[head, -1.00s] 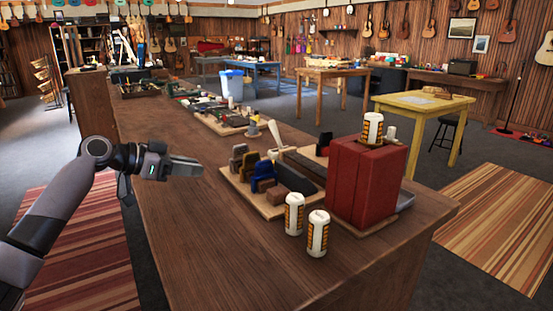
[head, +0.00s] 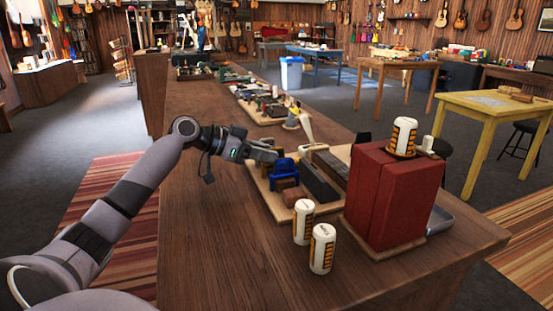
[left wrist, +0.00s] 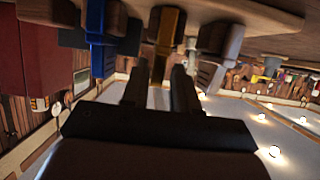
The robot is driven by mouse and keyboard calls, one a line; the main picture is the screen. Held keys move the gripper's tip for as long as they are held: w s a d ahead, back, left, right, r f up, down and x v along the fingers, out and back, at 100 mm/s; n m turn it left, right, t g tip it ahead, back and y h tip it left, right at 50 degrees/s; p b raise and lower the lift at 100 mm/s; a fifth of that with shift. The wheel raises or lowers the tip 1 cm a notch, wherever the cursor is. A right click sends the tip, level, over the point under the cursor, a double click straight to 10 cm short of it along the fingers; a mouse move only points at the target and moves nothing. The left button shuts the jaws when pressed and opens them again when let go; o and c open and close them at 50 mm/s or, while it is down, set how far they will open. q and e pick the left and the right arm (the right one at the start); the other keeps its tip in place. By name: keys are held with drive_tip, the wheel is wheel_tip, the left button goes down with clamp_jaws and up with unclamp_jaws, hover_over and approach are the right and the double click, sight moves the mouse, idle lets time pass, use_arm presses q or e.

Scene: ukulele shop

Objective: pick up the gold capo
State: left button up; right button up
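The gold capo (left wrist: 169,25) shows at the top middle of the left wrist view, which is upside down. It stands on its block in line with the gap between my left gripper's fingers. My left gripper (left wrist: 158,88) is open, and its fingers are apart with nothing clearly held. Whether the fingertips reach around the capo, I cannot tell. In the head view my left gripper (head: 266,153) is over the far left part of the wooden capo board (head: 272,204) and hides the gold capo. My right gripper is in neither view.
A blue capo (head: 284,172) stands close by the gripper and shows in the left wrist view (left wrist: 97,28); a grey capo (left wrist: 229,38) is on the other side. Two white cans (head: 303,222) (head: 322,248) and a red box (head: 385,196) stand nearer. The counter's left front is bare.

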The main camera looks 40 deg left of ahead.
sight(284, 156)
use_arm(q)
drive_tip(key=p+x, duration=0.1)
drive_tip(key=x, duration=0.3)
drive_tip(key=shift+w+d+r, duration=0.15)
drive_tip(key=shift+d, duration=0.15)
drive_tip(key=shift+w+d+f, duration=0.1)
drive_tip(key=shift+w+f, duration=0.1)
drive_tip(key=shift+c, duration=0.3)
clamp_jaws()
wheel_tip(284, 156, up, 20)
drive_tip(key=p, duration=0.1)
drive_tip(key=shift+p, duration=0.3)
